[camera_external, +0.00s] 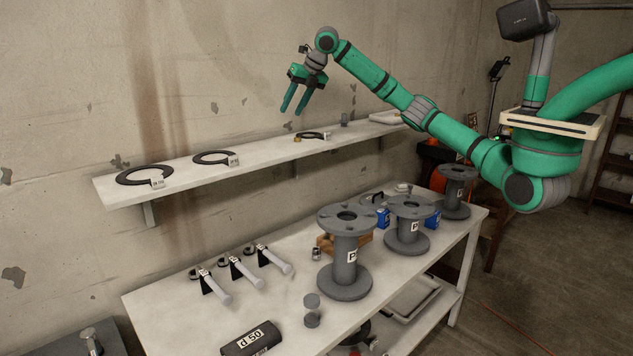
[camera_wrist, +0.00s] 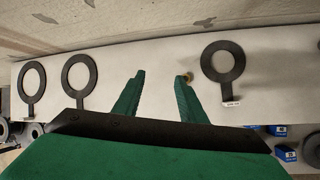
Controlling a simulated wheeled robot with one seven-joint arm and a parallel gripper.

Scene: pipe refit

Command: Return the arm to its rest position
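My gripper (camera_external: 295,108) is raised above the wall shelf (camera_external: 262,165), with its green fingers pointing down. The fingers stand apart with nothing between them. In the wrist view my gripper (camera_wrist: 158,95) also shows open and empty over the white shelf. My green and grey arm reaches in from the right and is partly stretched out. No finger touches the shelf or the things on it.
Black ring gaskets with tags lie on the shelf: one at left (camera_external: 145,175), one in the middle (camera_external: 215,158), one at right (camera_external: 312,135). The workbench (camera_external: 180,310) below bears grey flanged spools (camera_external: 345,250), a black d 50 case (camera_external: 250,338) and white-handled tools (camera_external: 243,272).

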